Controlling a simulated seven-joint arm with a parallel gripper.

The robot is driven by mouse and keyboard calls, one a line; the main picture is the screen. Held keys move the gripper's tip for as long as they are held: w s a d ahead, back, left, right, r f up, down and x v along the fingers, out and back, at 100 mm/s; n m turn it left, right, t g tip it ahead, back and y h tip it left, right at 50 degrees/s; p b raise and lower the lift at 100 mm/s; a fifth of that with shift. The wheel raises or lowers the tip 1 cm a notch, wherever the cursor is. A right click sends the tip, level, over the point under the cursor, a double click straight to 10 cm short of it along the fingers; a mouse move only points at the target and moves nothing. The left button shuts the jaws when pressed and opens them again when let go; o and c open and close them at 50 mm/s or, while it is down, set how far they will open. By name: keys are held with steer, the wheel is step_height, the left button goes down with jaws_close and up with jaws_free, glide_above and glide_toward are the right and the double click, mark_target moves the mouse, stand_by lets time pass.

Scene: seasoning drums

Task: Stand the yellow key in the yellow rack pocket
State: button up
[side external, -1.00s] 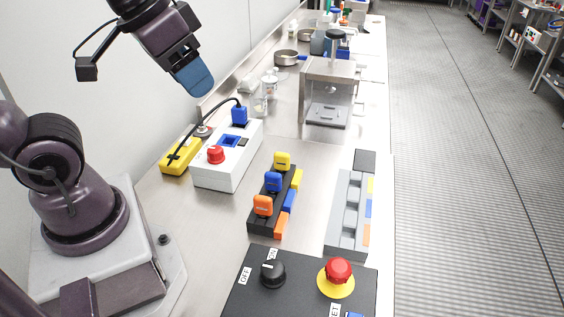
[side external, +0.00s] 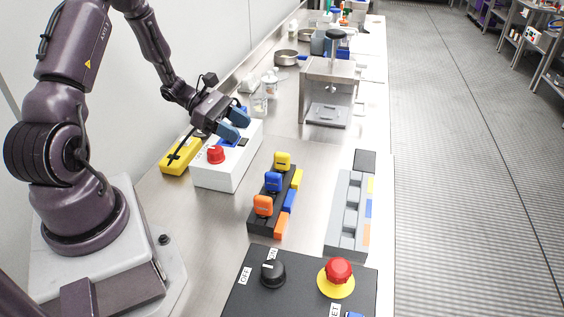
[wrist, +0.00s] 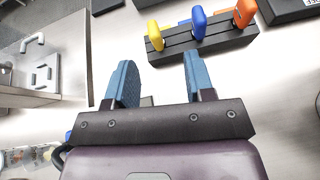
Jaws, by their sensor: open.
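The yellow key (side external: 282,160) stands upright at the far end of a black holder (side external: 261,216), in line with a blue key (side external: 273,182) and an orange key (side external: 263,205). My gripper (side external: 238,126) is open and empty above the white box, left of and beyond the yellow key. In the wrist view the yellow key (wrist: 155,36) is ahead of my open fingers (wrist: 160,78).
A white box (side external: 226,168) with a red knob and a yellow device (side external: 180,157) stand left of the holder. A metal stand (side external: 330,75) rises behind the rack. A black panel (side external: 305,285) with a red button is in front. Bare bench lies between holder and rack.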

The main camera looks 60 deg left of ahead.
mark_target(278, 152)
steer(key=shift+a+f+n+t, duration=0.4)
steer(key=shift+a+f+n, duration=0.25)
steer(key=shift+f+n, duration=0.25)
steer(key=x, duration=1.2)
steer(key=shift+w+d+f, duration=0.2)
steer(key=shift+w+f, duration=0.05)
steer(key=shift+w, duration=0.05)
steer(key=shift+c, duration=0.2)
jaws_close()
